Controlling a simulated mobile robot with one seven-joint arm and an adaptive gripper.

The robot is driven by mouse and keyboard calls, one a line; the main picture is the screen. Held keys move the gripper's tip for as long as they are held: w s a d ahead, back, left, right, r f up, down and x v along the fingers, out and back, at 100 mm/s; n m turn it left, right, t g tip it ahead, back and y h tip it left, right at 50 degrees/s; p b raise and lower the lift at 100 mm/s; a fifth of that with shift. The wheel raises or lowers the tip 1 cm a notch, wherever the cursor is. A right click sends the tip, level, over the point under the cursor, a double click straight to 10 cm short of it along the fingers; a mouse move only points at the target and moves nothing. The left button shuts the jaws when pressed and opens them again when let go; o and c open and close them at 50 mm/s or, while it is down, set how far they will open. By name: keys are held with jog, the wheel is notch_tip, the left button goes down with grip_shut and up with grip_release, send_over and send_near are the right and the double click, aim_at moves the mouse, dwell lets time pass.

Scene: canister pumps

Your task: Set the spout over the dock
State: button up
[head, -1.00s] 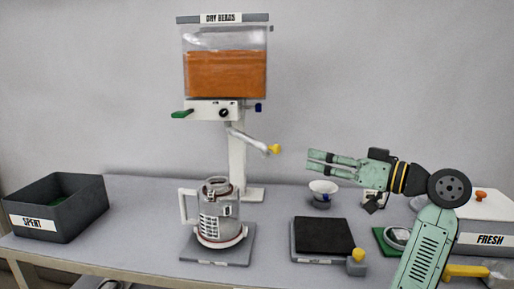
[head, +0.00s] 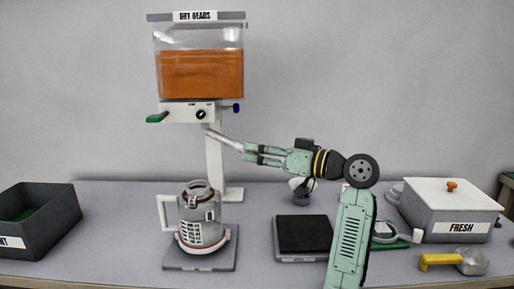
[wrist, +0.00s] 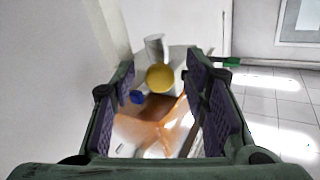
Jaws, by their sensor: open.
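The grey spout (head: 223,139) slants down to the right from under the bead hopper (head: 200,70). Its yellow knob shows in the wrist view (wrist: 160,77), between my fingers or just past their tips; the head view hides it. My gripper (head: 248,154) is open at the spout's end, its fingers (wrist: 162,88) on either side of the knob with gaps visible. A grey-white canister (head: 200,222) with a handle stands upright on a flat grey plate (head: 176,262), below and left of the spout tip. I cannot tell whether this plate is the dock.
A black-topped pad (head: 303,234) lies right of the canister. A small white bowl (head: 302,188) sits partly behind my arm. The FRESH box (head: 450,210) and a yellow-handled scoop (head: 455,261) are at right; a dark bin (head: 40,215) is at left. The hopper's post stands behind the canister.

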jog(key=shift+w+a, duration=0.2)
jog(key=shift+a, duration=0.15)
jog(key=shift+c, duration=0.2)
grip_shut()
dwell(0.5)
